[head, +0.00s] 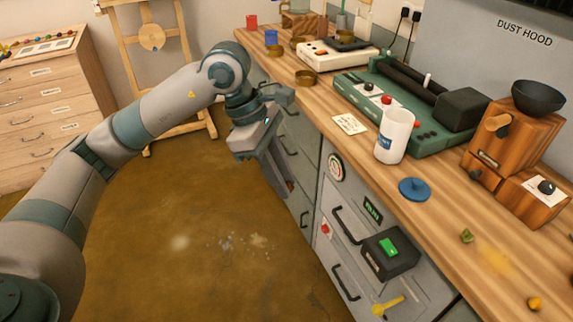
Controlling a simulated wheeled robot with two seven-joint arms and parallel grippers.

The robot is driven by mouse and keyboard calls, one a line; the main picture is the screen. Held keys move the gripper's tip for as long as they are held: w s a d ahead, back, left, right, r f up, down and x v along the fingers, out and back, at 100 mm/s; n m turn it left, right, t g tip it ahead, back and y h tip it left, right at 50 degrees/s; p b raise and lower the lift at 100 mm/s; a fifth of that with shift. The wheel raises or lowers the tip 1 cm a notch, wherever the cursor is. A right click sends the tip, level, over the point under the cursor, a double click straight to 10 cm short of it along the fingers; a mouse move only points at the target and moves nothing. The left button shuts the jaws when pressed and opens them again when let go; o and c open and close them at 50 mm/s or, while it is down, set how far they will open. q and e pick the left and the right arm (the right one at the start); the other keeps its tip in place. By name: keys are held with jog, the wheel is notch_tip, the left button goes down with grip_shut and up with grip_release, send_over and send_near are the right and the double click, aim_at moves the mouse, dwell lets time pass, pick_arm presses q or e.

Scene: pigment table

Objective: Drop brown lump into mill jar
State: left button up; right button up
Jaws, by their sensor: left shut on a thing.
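The mill jar (394,138) is a white cylinder with a blue label, standing upright on the wooden counter at the front edge of the green roller mill. A round blue lid (414,189) lies apart from it on the counter. My left gripper (287,187) points down in front of the drawers, left of the jar and below the counter top. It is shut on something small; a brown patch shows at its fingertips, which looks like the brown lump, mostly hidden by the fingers. My right gripper is not in view.
The green mill (360,94) stands behind the jar. A wooden grinder (514,146) with a black bowl stands right. A green lump (467,236) and a yellow lump (535,303) lie on the counter (440,215). The counter's front edge lies between my left gripper and the jar.

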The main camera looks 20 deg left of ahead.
pick_arm(q)
jog(key=s+f+m+g+y, duration=0.2)
jog(key=f+m, duration=0.2)
jog(key=m, duration=0.5)
jog(key=s+a+f+m+g+y, duration=0.1)
jog(key=f+m, duration=0.3)
jog(key=m, duration=0.6)
jog(key=shift+s+f+g+y, duration=0.4)
jog(key=shift+s+g+y, duration=0.4)
jog(key=shift+g, duration=0.1)
jog(key=shift+a, duration=0.1)
